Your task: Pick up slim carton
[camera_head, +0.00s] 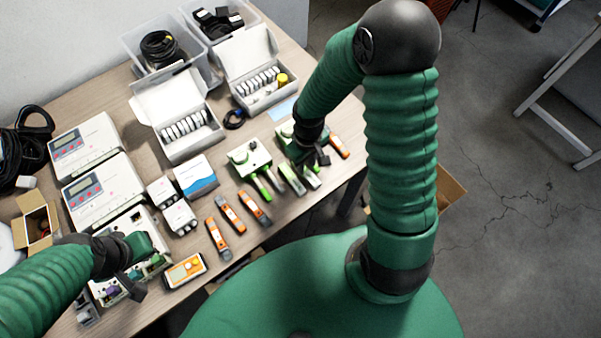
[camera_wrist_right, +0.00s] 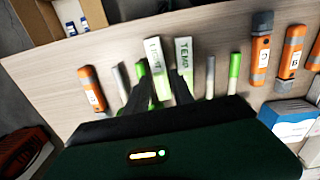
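Two slim white-and-green cartons stand side by side in the right wrist view, a left one (camera_wrist_right: 155,58) and a right one (camera_wrist_right: 186,57) with lettering like "TEMP". In the head view slim cartons (camera_head: 292,178) lie just below my right gripper (camera_head: 312,157). In the wrist view my right gripper (camera_wrist_right: 160,80) has its two dark fingers apart, with the left carton seen between their tips. I see no clear grip on it. My left gripper (camera_head: 133,282) is over the circuit-board box at the lower left; its finger gap is unclear.
Green-and-white sticks (camera_wrist_right: 233,72) and orange handheld devices (camera_wrist_right: 261,50) flank the cartons. A blue-and-white box (camera_head: 196,176), open white cases (camera_head: 178,110) and grey meters (camera_head: 84,142) crowd the table. The table's right edge is close to my right arm.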

